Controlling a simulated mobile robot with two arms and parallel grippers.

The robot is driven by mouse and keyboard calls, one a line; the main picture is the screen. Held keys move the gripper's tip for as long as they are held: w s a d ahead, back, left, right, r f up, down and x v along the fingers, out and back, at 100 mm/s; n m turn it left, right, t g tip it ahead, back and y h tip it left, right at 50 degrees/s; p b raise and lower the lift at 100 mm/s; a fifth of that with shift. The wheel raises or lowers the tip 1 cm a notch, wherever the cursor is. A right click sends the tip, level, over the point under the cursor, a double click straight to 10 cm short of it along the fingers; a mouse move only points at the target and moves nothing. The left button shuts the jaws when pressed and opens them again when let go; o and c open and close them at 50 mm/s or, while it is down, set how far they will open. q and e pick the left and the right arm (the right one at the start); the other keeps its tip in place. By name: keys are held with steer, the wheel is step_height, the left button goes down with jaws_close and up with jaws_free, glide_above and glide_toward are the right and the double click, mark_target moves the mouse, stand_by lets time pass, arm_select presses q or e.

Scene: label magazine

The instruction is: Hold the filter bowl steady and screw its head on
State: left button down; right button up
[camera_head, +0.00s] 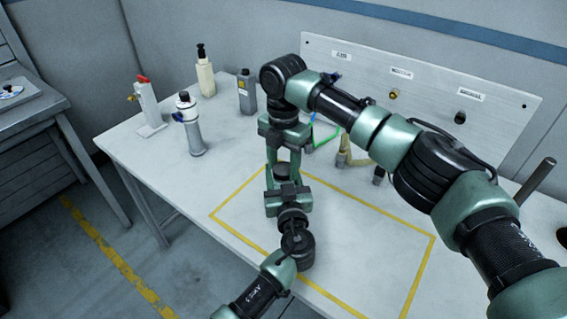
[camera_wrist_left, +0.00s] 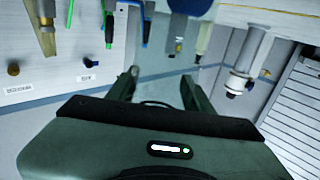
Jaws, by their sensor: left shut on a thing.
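My left gripper (camera_head: 284,180) reaches in from the bottom over the taped area of the table. A small dark round top (camera_head: 282,171) shows between its fingers. It seems to belong to the thing held, but the rest is hidden, so I cannot tell bowl from head. My right gripper (camera_head: 284,155) hangs just above it, pointing down; its jaws are hard to make out. In the left wrist view the left fingers (camera_wrist_left: 158,88) stand apart, and the held thing is not clear there. A silver cylinder with a dark top (camera_head: 193,130) stands upright at the left, apart from both grippers.
A red-topped white item (camera_head: 147,103), a cream bottle (camera_head: 205,78) and a grey bottle (camera_head: 247,93) stand at the table's back left. The yellow-taped area's right part is clear.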

jaws_close()
steer(key=m, duration=0.4)
steer(key=shift+m, duration=0.4)
steer(key=m, duration=1.9)
steer(key=shift+m, duration=0.3)
steer(key=o, duration=1.2)
jaws_free()
steer(key=shift+r, duration=2.25)
